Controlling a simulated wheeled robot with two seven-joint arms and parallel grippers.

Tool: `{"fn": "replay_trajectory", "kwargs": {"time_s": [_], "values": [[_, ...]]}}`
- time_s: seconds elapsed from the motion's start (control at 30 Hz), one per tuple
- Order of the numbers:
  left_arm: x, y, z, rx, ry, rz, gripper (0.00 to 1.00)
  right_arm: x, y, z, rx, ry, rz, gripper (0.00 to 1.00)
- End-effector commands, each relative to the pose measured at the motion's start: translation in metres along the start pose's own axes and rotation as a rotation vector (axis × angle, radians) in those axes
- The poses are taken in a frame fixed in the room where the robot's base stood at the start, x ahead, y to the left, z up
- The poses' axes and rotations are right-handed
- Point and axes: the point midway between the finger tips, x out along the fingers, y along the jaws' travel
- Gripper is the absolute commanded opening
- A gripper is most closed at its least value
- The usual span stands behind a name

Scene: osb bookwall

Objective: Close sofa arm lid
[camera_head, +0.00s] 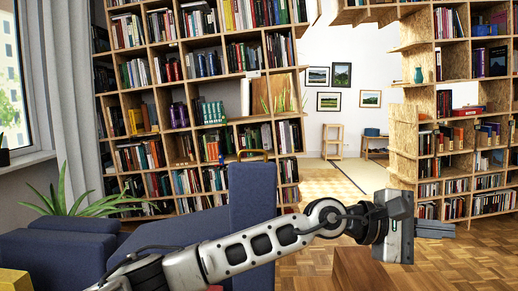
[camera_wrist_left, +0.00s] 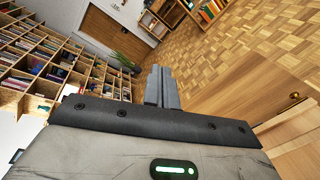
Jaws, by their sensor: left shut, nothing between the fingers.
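The dark blue sofa (camera_head: 60,255) stands at the left in the head view. A tall blue panel (camera_head: 252,200) stands upright at its right end. It looks like the raised arm lid, but I cannot see a hinge. My left arm crosses in front of the panel's lower part and hides it. My left gripper (camera_head: 436,229) is to the right of the panel and apart from it, pointing right. In the left wrist view its grey fingers (camera_wrist_left: 162,88) are together and empty, above the wooden floor. My right gripper is not in view.
A brown wooden piece (camera_head: 362,272) stands low below my left gripper. A yellow object (camera_head: 14,281) is at the bottom left. A green plant (camera_head: 75,203) is behind the sofa. Tall bookshelves (camera_head: 205,70) line the back. Parquet floor (camera_head: 480,250) lies open at right.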

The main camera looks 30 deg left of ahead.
Motion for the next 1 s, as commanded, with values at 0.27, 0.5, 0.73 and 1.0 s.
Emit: {"fn": "replay_trajectory", "kwargs": {"time_s": [0.27, 0.5, 0.73, 1.0], "values": [[-0.164, 0.136, -0.136, 0.954, 0.739, -0.74, 0.0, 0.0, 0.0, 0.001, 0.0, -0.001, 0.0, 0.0], [-0.299, 0.215, -0.139, 1.044, 1.078, -1.104, 0.0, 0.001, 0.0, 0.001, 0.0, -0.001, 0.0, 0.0], [-0.325, 0.225, -0.146, 1.032, 1.132, -1.175, 0.0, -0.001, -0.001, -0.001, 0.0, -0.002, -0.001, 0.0], [-0.321, 0.218, -0.192, 1.032, 1.129, -1.172, 0.0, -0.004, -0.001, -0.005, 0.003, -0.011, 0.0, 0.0]]}}
